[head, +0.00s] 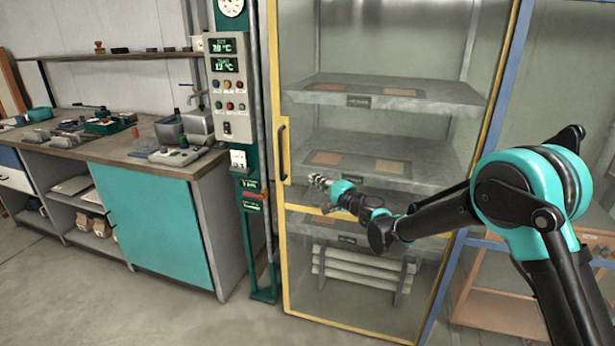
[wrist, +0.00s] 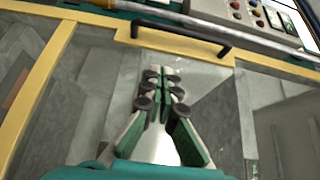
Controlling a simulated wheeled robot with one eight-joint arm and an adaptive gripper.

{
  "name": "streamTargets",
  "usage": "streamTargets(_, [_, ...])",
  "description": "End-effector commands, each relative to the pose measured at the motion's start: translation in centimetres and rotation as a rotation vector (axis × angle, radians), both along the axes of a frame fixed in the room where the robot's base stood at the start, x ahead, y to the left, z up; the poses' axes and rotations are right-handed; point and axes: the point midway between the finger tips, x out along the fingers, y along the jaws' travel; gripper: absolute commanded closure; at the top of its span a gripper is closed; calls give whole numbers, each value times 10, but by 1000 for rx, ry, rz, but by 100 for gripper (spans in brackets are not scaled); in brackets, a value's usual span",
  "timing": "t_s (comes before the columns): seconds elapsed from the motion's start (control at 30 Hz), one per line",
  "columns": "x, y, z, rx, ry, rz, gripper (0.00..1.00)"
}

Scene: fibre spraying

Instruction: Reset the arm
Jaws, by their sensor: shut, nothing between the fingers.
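My arm reaches from the right side of the head view toward the left, in front of a glass-doored cabinet. My gripper (head: 318,181) is at its end, in front of the glass near the middle shelf. In the wrist view my gripper (wrist: 160,85) has its fingers together with nothing between them. The yellow-framed cabinet door (head: 288,250) looks closed. Its dark handle (head: 283,150) is a little left of and above my gripper, and apart from it. The handle also shows in the wrist view (wrist: 180,33), beyond the fingertips.
A green post with a control panel (head: 229,88) stands left of the cabinet. A workbench with a teal door (head: 158,225) and several tools stands farther left. An orange wooden cart (head: 500,312) is at the lower right. The floor at front left is clear.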

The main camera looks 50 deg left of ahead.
Motion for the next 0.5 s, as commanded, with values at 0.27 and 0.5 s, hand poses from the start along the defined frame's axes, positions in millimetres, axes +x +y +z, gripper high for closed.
streamTargets(0.27, [0,-8,0,0,0,-1,100])
streamTargets(0.5, [20,-30,8,-20,-39,-14,100])
